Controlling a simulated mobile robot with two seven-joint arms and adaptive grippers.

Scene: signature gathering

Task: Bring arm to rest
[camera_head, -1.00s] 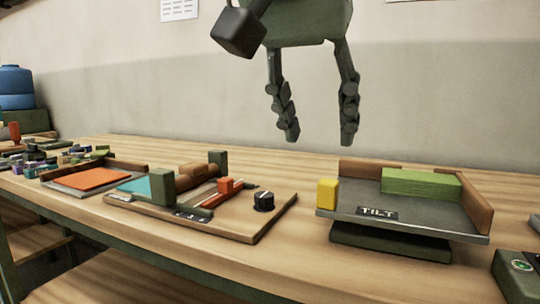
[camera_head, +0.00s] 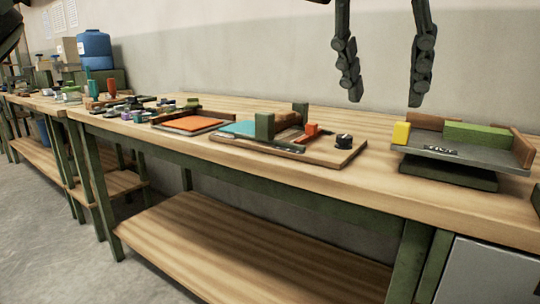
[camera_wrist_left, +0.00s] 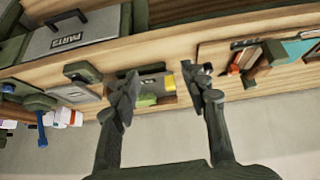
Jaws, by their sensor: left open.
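My left gripper (camera_head: 384,98) hangs in the air above the back part of the workbench (camera_head: 240,176), fingers apart and pointing down. Nothing is between the fingers. In the left wrist view my left gripper (camera_wrist_left: 160,82) also shows spread and empty, with the tilt tray (camera_wrist_left: 172,84) seen beyond its fingertips. My right gripper is not identifiable in either view.
A wooden board (camera_head: 345,152) with blocks and a black knob (camera_head: 343,140) lies left of the tilt tray. An orange-floored tray (camera_head: 193,124) and small parts are farther left. A blue container (camera_head: 95,48) stands at the far left. A parts box (camera_wrist_left: 75,32) shows in the wrist view.

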